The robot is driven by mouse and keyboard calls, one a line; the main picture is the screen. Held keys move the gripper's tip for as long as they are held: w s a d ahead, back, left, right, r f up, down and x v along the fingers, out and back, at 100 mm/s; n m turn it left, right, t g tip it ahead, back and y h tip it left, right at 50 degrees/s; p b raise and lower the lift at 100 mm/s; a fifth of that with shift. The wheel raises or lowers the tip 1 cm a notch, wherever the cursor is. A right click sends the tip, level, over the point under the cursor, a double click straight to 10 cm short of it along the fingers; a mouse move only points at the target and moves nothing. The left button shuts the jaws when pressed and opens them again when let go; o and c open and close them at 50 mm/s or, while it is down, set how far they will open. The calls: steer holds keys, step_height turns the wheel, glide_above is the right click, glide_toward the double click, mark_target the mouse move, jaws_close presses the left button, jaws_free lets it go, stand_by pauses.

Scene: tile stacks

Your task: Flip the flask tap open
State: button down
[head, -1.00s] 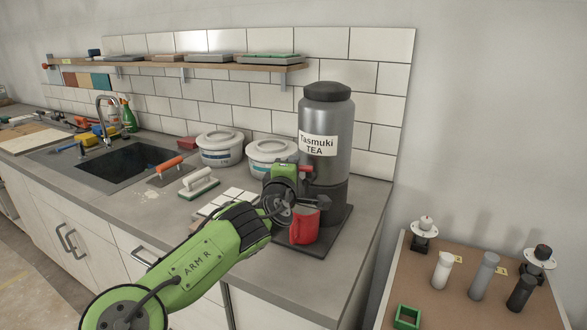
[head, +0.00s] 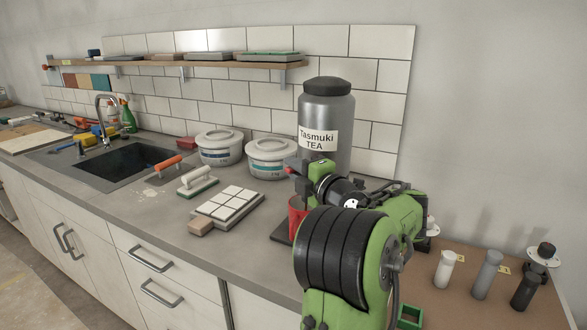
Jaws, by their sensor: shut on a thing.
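The tea flask (head: 326,108) is a grey metal cylinder with a dark lid and a "Tasmuki TEA" label, upright at the right end of the counter. My gripper (head: 304,174) is at the front of the flask, just below the label, and is shut on the tap. A small red part (head: 291,170), which looks like the tap's lever, shows at its left side. The fingertips are small and partly hidden, so the lever's exact angle cannot be made out. The red mug (head: 297,212) stands below, mostly covered by my arm. The flask's lower part is hidden.
White tiles on a board (head: 230,203), a wooden block (head: 201,228), a float (head: 197,182) and two white tubs (head: 220,148) are left of the flask. A brown side table (head: 459,290) with several cylinders stands at right.

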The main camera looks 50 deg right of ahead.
steer(key=shift+s+d+r+n+y+p, duration=0.15)
steer(key=shift+s+n+y, duration=0.15)
steer(key=shift+n+y, duration=0.8)
steer(key=shift+s+a+f+n+y+p, duration=0.1)
steer(key=shift+s+n+y, duration=0.4)
steer(key=shift+y, duration=1.05)
steer(key=shift+s+d+r+n+y+p, duration=0.1)
steer(key=shift+n+y+p, duration=0.05)
steer(key=shift+n+y, duration=1.05)
steer(key=shift+y, duration=0.45)
steer(key=c, duration=1.2)
jaws_free()
steer(key=p+v, duration=0.1)
steer(key=v, duration=0.7)
steer(key=p+v, duration=0.2)
steer(key=v, duration=0.5)
steer(key=shift+s+d+r+p, duration=0.1)
steer(key=shift+s+d+p, duration=0.05)
steer(key=shift+s+p, duration=0.2)
